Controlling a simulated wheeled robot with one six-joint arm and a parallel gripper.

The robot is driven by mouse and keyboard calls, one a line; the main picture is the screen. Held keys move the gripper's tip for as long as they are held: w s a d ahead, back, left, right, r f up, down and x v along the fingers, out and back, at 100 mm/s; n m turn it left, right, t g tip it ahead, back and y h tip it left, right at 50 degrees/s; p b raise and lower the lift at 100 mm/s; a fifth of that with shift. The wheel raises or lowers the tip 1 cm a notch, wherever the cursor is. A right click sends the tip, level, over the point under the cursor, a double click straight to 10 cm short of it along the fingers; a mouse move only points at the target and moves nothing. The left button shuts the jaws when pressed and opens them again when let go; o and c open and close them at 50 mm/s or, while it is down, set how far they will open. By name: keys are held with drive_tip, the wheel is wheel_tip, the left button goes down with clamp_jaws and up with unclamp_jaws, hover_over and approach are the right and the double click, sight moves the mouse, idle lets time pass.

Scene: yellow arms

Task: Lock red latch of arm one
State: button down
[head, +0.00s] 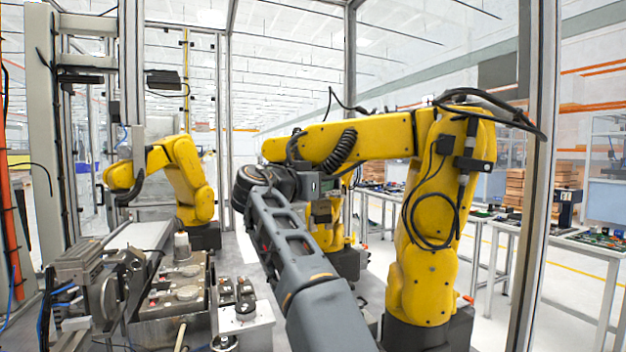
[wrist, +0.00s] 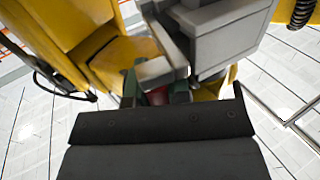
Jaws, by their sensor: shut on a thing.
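The large yellow arm (head: 425,240) stands at the right in the head view, its upper link reaching left. My gripper (wrist: 157,94) shows in the wrist view as two greenish fingers beyond a dark plate. A small red piece, seemingly the red latch (wrist: 158,97), sits between the fingers, which are shut on it. Grey blocky parts of the yellow arm's tool end (wrist: 215,40) are right above and beside the fingers. In the head view my grey arm reaches up to this tool end (head: 322,188); the fingertips and latch cannot be made out there.
A second yellow arm (head: 190,185) stands farther back at left. A machine fixture (head: 180,290) with metal parts fills the lower left. Black cables (head: 435,215) loop along the large arm. A metal frame post (head: 540,180) stands at right, with work tables (head: 590,243) beyond.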

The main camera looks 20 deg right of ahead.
idle(0.3)
drive_tip(key=c, duration=1.3)
unclamp_jaws()
drive_tip(key=shift+o, duration=1.2)
drive_tip(key=shift+s, duration=0.1)
drive_tip(key=shift+r, duration=0.1)
drive_tip(key=shift+a, duration=0.1)
